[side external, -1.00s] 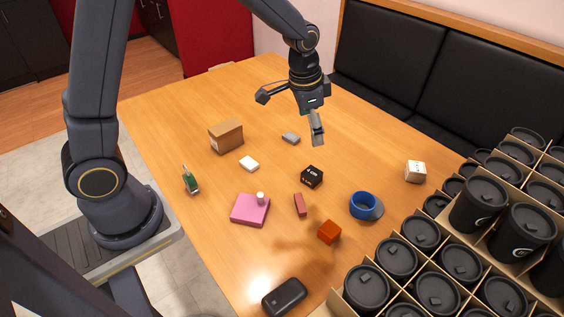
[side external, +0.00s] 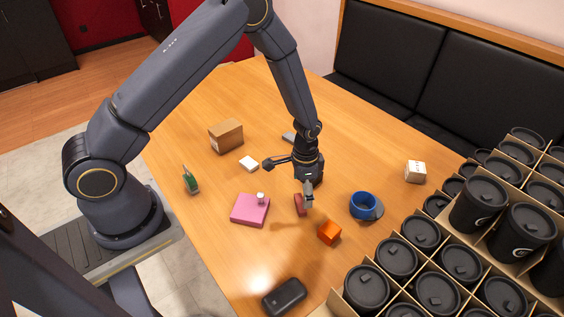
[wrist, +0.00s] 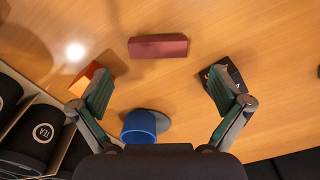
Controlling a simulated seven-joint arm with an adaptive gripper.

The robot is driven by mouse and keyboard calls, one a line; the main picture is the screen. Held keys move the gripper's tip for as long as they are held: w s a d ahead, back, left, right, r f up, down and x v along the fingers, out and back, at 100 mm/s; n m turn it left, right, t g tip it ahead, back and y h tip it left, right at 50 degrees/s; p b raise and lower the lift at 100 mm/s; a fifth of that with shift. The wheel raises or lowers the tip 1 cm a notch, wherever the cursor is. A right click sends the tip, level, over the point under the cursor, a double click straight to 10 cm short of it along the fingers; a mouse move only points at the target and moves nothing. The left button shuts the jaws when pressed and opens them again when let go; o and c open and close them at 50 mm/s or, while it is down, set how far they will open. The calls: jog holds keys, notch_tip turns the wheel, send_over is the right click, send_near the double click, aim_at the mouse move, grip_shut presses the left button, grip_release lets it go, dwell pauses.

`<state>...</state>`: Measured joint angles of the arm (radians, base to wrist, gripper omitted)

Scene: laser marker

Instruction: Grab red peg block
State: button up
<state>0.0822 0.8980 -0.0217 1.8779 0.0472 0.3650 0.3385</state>
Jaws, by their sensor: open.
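The red peg block (side external: 299,209) is a small dark red bar lying on the wooden table, partly hidden by my gripper in the side view. In the wrist view the red peg block (wrist: 158,46) lies crosswise, ahead of and between my two fingers. My gripper (side external: 308,196) is above the table close to the bar. In the wrist view my gripper (wrist: 162,88) is wide open, with nothing between the fingertips. I cannot tell its exact height above the bar.
An orange cube (side external: 329,232), a blue cup (side external: 363,204), a pink block with a white peg (side external: 247,212) and a black cube (wrist: 232,72) lie close around. A black case (side external: 284,297) is at the front. Crates of black cups (side external: 440,290) stand at right.

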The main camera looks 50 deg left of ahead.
aim_at(300, 203)
jog(key=f, duration=0.5)
jog(key=shift+s+f, duration=0.1)
jog(key=shift+s, duration=0.15)
jog(key=c, duration=1)
